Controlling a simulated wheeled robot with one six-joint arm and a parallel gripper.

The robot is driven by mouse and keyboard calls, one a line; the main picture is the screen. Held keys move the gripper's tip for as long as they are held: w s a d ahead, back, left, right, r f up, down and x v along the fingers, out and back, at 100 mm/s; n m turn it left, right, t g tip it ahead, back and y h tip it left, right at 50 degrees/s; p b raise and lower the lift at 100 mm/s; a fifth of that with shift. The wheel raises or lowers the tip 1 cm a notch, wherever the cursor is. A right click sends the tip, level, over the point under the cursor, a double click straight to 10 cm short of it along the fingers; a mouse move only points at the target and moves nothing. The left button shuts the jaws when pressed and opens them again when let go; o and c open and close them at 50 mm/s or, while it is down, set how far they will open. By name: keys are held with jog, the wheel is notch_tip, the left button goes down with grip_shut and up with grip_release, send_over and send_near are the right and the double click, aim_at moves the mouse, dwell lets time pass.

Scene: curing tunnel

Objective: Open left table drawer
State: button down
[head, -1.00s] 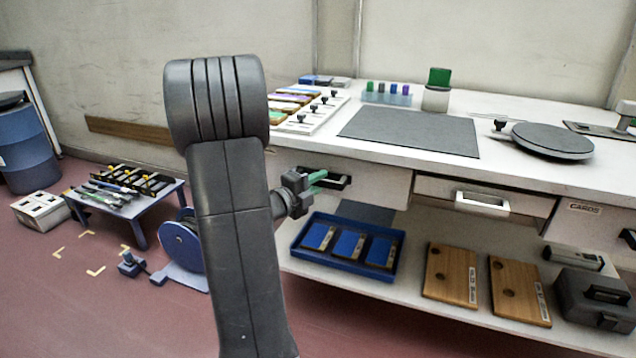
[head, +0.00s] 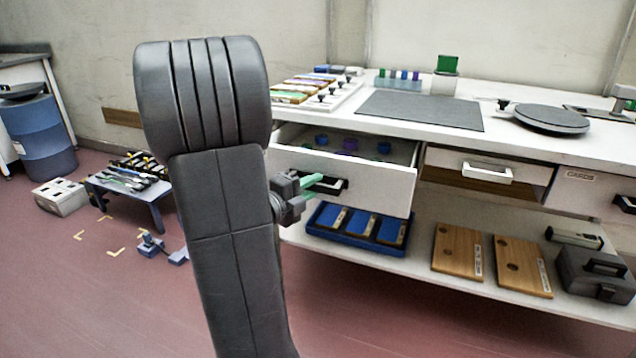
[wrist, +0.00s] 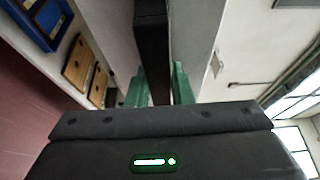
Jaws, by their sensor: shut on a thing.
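The left table drawer (head: 385,192) stands pulled out from the white table in the head view, with blue and purple items showing inside. Its dark handle (head: 338,184) is on the drawer front. My gripper (head: 322,181) is at this handle with its green fingers. In the wrist view the two green fingers (wrist: 158,90) close on the dark handle bar (wrist: 152,45) from both sides. My arm hides the left end of the drawer front in the head view.
A middle drawer (head: 440,184) with a white handle and a right drawer marked CARDS (head: 580,190) sit beside it. A blue tray (head: 350,241) and wooden boards (head: 458,253) lie on the shelf below. A low blue table (head: 150,195) stands on the floor at left.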

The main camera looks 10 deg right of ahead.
jog(key=s+a, duration=0.4)
jog(key=s, duration=0.3)
jog(key=shift+a+b, duration=0.35)
jog(key=shift+b, duration=0.05)
jog(key=shift+w, duration=0.1)
jog(key=c, duration=1.3)
grip_release()
jog(key=p+v, duration=0.2)
jog(key=v, duration=1.1)
jog(key=shift+s+a+f+p, duration=0.1)
jog(key=shift+s+a+p, duration=0.2)
jog(key=b+x, duration=0.2)
jog(key=x, duration=1.1)
jog(key=shift+w+d+b, duration=0.3)
